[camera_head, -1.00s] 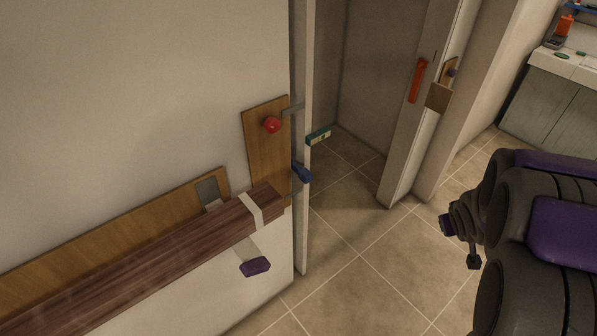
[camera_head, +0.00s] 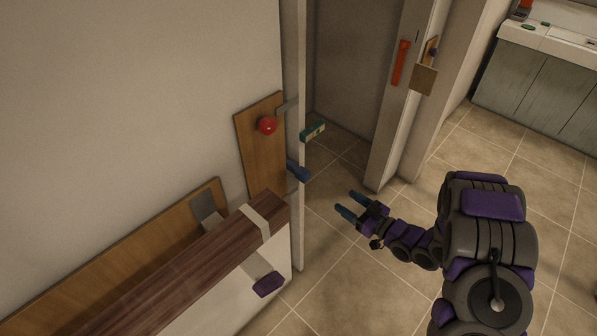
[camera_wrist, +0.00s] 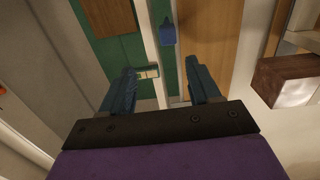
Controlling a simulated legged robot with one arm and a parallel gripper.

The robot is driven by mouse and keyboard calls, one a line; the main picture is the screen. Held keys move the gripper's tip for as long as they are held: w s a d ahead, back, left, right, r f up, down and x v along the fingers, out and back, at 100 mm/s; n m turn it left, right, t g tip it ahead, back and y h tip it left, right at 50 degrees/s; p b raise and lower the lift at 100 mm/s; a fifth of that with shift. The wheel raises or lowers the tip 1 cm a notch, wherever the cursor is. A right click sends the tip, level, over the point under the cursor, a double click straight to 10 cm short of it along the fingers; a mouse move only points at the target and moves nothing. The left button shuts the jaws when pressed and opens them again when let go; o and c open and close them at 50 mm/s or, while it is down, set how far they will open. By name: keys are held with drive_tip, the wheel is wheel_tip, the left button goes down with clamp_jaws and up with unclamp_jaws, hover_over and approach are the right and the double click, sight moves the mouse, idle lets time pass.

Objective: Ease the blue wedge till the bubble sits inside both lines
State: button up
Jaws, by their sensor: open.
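The blue wedge (camera_head: 298,171) sticks out at the edge of the upright white post, below the green level (camera_head: 312,131). In the wrist view the wedge (camera_wrist: 167,33) shows ahead, beyond my fingertips. The level also shows there (camera_wrist: 148,72), partly behind my left finger. Its pale vial is visible, but the bubble and lines are too small to read. My gripper (camera_head: 350,204) is open and empty, right of and apart from the wedge, with its fingers pointing towards the post. In the wrist view its two blue fingers (camera_wrist: 160,72) stand wide apart.
A wooden board (camera_head: 262,165) with a red knob (camera_head: 267,126) is left of the post. A brown beam (camera_head: 190,265) and a purple-ended clamp (camera_head: 268,284) lie lower left. An orange handle (camera_head: 401,62) is on the post beyond. Tiled floor right is clear.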

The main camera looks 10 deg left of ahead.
sight(308, 178)
drive_tip(key=shift+y, duration=0.3)
drive_tip(key=b+x, duration=0.1)
drive_tip(key=x, duration=0.5)
drive_tip(key=b+x, duration=0.1)
drive_tip(key=x, duration=0.5)
drive_tip(key=b+x, duration=0.1)
drive_tip(key=x, duration=0.5)
drive_tip(key=shift+s+a+r, duration=0.15)
drive_tip(key=shift+s+a, duration=0.2)
drive_tip(key=shift+a, duration=0.05)
drive_tip(key=shift+c, duration=0.4)
clamp_jaws()
